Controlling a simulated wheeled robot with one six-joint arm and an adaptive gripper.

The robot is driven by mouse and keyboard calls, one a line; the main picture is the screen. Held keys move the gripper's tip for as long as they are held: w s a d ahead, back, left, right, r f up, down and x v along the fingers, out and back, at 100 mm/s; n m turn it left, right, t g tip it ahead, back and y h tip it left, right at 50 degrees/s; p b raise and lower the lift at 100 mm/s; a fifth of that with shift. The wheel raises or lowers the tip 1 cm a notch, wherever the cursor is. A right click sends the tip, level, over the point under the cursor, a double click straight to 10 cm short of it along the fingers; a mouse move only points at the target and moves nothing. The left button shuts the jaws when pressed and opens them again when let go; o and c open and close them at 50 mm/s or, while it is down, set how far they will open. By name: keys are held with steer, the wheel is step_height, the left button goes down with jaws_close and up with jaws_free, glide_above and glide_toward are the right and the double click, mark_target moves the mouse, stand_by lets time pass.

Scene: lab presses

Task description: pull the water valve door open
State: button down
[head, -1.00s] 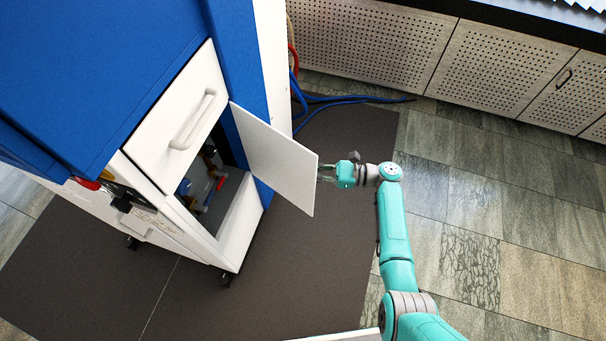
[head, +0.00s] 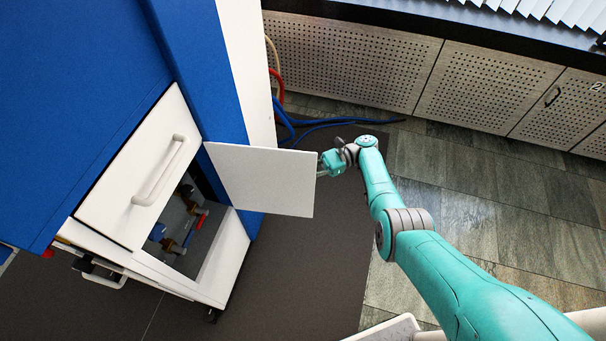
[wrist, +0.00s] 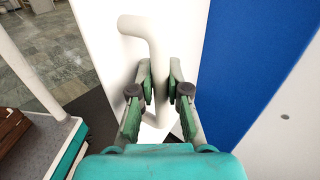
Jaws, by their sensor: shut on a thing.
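The white water valve door (head: 264,180) stands swung out from the cabinet front in the head view, its inner face towards the camera. Behind its opening, valves with red and blue handles (head: 200,220) show inside the compartment. My gripper (head: 322,164) is at the door's free edge, on its far side, so the fingertips are partly hidden there. In the wrist view my gripper (wrist: 160,88) has its green fingers on either side of the white bar handle (wrist: 161,70) and is shut on it. The door (wrist: 182,30) shows behind the handle.
Blue and red hoses (head: 300,125) lie on the floor behind the door. Perforated cabinets (head: 480,85) line the far wall. Dark mat is clear below the door.

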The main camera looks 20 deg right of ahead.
steer(key=shift+w+d, duration=0.1)
steer(key=shift+w, duration=0.1)
stand_by(0.3)
steer(key=c, duration=1.2)
jaws_free()
steer(key=shift+o, duration=0.3)
steer(key=shift+s, duration=0.1)
